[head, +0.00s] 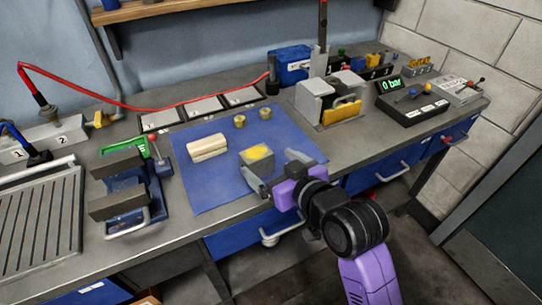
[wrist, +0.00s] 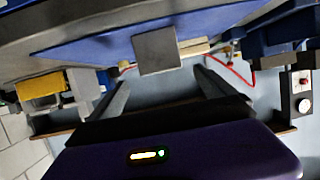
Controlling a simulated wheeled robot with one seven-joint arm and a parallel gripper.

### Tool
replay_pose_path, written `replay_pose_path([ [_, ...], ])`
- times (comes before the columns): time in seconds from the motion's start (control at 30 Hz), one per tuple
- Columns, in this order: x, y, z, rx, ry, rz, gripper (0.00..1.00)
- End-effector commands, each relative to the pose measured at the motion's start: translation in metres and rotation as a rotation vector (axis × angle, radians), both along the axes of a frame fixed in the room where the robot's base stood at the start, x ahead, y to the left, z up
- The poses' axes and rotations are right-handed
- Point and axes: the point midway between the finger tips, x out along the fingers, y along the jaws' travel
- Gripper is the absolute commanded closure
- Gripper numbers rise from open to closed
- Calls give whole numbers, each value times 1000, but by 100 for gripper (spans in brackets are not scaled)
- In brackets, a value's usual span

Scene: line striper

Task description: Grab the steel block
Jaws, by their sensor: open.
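The steel block (head: 257,159) is a grey cube with a yellow patch on top. It sits on the blue mat (head: 205,182) near the mat's front right. My gripper (head: 272,168) is open at the block's near right side, with one finger toward each side of it. In the wrist view the block (wrist: 157,51) shows plain grey, lined up with the gap between my open fingers (wrist: 160,80) and at or just beyond their tips. I cannot tell whether either finger touches it. Part of the block's near side is hidden in the head view.
A cream block (head: 208,147) and two brass pieces (head: 252,117) lie on the mat. A blue vise (head: 128,190) stands to the left. A grey fixture with a yellow part (head: 342,112) stands at the back right. The bench's front edge runs under my gripper.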

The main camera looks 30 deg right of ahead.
Motion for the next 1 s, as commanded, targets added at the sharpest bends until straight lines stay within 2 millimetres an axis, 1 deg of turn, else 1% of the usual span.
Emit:
replay_pose_path([
  [0.07,-2,2,-7,-5,29,9,6],
  [0.17,0,3,-12,-10,46,13,6],
  [0.47,29,4,-22,-11,45,14,6],
  [0.6,49,5,-26,-11,45,13,6],
  [0.73,63,6,-34,-12,45,13,6],
  [0.83,68,7,-36,-12,44,13,6],
  [1.0,69,7,-36,-11,43,13,6],
])
